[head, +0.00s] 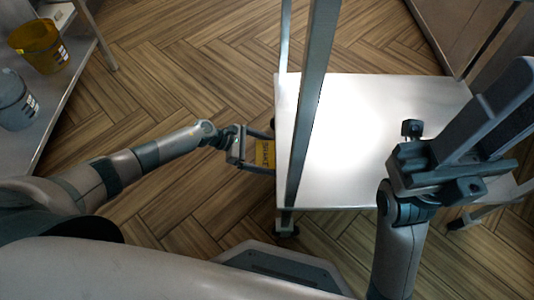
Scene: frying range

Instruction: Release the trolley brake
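The trolley (355,150) stands right of centre, with a bright shelf and an upright metal post near its left side. A yellow brake tab (264,153) with dark lettering sticks out at the shelf's left edge. My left gripper (262,152) reaches it from the left, with its fingers spread, one above and one below the tab in the picture. I cannot tell whether either finger touches it. My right gripper (485,118) is raised over the trolley's right side, large and close to the camera. Its finger gap is not clear.
A shelf (62,95) at the left holds a yellow bucket (40,47) and a grey bucket (14,100). Wood-patterned floor (180,60) is clear between shelf and trolley. A metal frame and counter stand at the upper right.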

